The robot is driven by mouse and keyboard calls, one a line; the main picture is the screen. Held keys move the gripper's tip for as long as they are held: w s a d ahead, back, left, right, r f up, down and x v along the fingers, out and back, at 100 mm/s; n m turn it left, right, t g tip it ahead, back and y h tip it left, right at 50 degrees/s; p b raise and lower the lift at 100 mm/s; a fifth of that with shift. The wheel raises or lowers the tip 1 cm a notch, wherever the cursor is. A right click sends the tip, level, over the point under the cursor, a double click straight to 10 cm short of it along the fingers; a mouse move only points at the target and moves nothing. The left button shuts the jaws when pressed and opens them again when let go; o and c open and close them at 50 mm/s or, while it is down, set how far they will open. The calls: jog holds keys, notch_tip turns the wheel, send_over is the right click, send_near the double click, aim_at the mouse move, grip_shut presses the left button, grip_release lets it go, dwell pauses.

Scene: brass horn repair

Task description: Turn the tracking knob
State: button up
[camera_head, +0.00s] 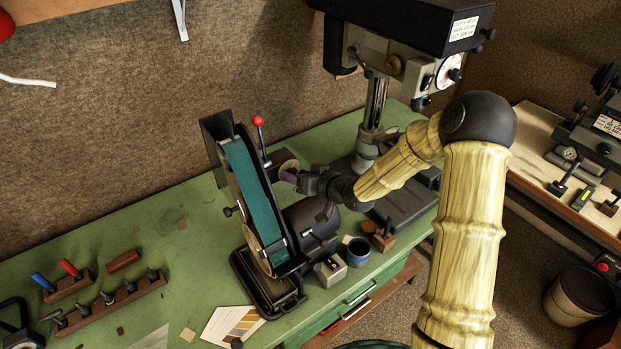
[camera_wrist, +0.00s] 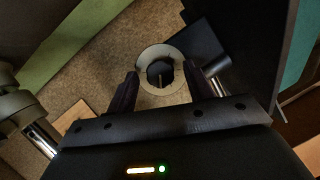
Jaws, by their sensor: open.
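The belt sander (camera_head: 262,205) stands on the green bench with a teal belt and a red-ball lever. In the wrist view, a round dark knob (camera_wrist: 160,75) with a pale line mark sits inside a pale ring (camera_wrist: 144,88), apparently the tracking knob. My gripper (camera_wrist: 160,71) is open, with one finger on each side of the knob in the picture. I cannot tell whether the fingers touch it. In the head view, my gripper (camera_head: 290,176) is at the upper right side of the sander, by a round disc (camera_head: 283,159); the knob itself is hidden there.
A drill press (camera_head: 377,100) stands behind my arm on the bench (camera_head: 185,213). The sander's motor (camera_head: 310,218) lies just below my gripper. A small metal block (camera_head: 331,270) and a blue-rimmed cup (camera_head: 357,251) stand in front. Tool racks (camera_head: 112,302) lie at left.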

jog(key=b+v, duration=0.3)
jog(key=v, duration=1.4)
jog(key=shift+s, duration=0.25)
jog(key=shift+d+f, duration=0.15)
jog(key=shift+d, duration=0.05)
jog(key=s+d+f+m+g+h+b, duration=0.35)
jog(key=s+d+f+h, duration=0.35)
jog(key=f+h, duration=0.25)
jog(key=s+a+g+b, duration=0.1)
jog(key=s+g, duration=0.2)
jog(key=s, duration=0.4)
jog(key=shift+s+a+f+g, duration=0.2)
jog(key=shift+s+a+g, duration=0.1)
jog(key=shift+s+g, duration=0.05)
jog(key=shift+m, duration=0.25)
dwell(3.6)
